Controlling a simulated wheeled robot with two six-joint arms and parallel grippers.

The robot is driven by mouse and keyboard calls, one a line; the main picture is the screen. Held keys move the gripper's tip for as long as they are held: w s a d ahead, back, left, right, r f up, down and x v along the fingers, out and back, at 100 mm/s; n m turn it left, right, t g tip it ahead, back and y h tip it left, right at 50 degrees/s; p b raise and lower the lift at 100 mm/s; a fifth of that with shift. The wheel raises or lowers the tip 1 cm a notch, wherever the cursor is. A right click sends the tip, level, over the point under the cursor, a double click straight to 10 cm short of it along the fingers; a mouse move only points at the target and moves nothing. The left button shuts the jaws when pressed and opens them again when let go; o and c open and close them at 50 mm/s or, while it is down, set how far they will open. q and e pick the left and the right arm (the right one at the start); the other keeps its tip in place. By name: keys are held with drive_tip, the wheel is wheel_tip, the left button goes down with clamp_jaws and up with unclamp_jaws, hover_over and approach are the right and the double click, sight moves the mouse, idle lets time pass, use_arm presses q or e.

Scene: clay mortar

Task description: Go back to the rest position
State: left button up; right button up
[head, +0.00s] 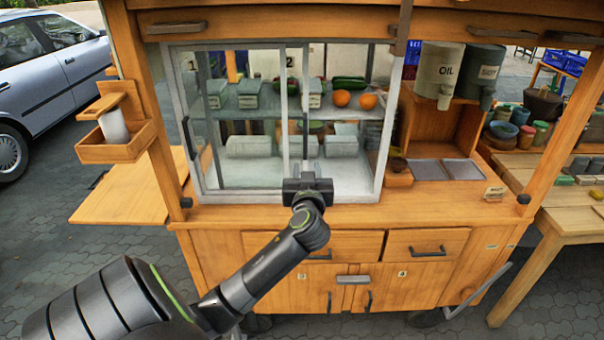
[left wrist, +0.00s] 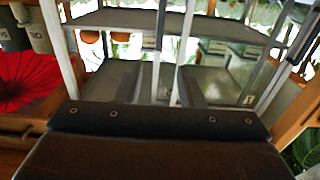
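My left gripper (head: 307,186) is in front of the lower edge of the glass display case (head: 250,196) in the head view. Its dark body faces away from me, and its fingertips are hidden. I cannot tell whether it touches the case. In the left wrist view, the dark gripper body (left wrist: 160,122) fills the lower part, with the case's frame bars and shelves beyond it. No held object shows. My right gripper is not in view.
The wooden food cart has drawers (head: 320,246) below the case. An OIL container (head: 440,72) stands to the right. A side shelf (head: 125,195) juts out at left, and a wooden table (head: 545,215) stands at right. A car (head: 55,70) is parked at left.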

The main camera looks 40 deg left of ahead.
use_arm(q)
drive_tip(key=shift+w+a+f, duration=0.1)
drive_tip(key=shift+f, duration=0.05)
idle(0.3)
wheel_tip(320, 180, down, 20)
drive_tip(key=m+g+h, duration=0.3)
drive_tip(key=m+h, duration=0.1)
drive_tip(key=s+d+f+m+g+h, duration=0.2)
drive_tip(key=s+f, duration=0.4)
drive_tip(key=f, duration=0.5)
drive_tip(key=s+d+f+m+g+h, duration=0.1)
drive_tip(key=s+f+h, duration=0.1)
drive_tip(key=s+f, duration=0.65)
drive_tip(key=s+d+f+g+h, duration=0.1)
drive_tip(key=s+d+f+g, duration=0.1)
drive_tip(key=s+d+f, duration=0.2)
drive_tip(key=s+d+f+m+g+h, duration=0.1)
drive_tip(key=s+d+f, duration=0.3)
drive_tip(key=s+f, duration=0.7)
drive_tip(key=s+d+f+g+h+b, duration=0.1)
drive_tip(key=s+d+f, duration=0.4)
drive_tip(key=s, duration=1.1)
wheel_tip(320, 180, down, 3)
drive_tip(key=shift+s+f+g+h, duration=0.15)
drive_tip(key=shift+g+h, duration=0.25)
drive_tip(key=shift+g, duration=0.4)
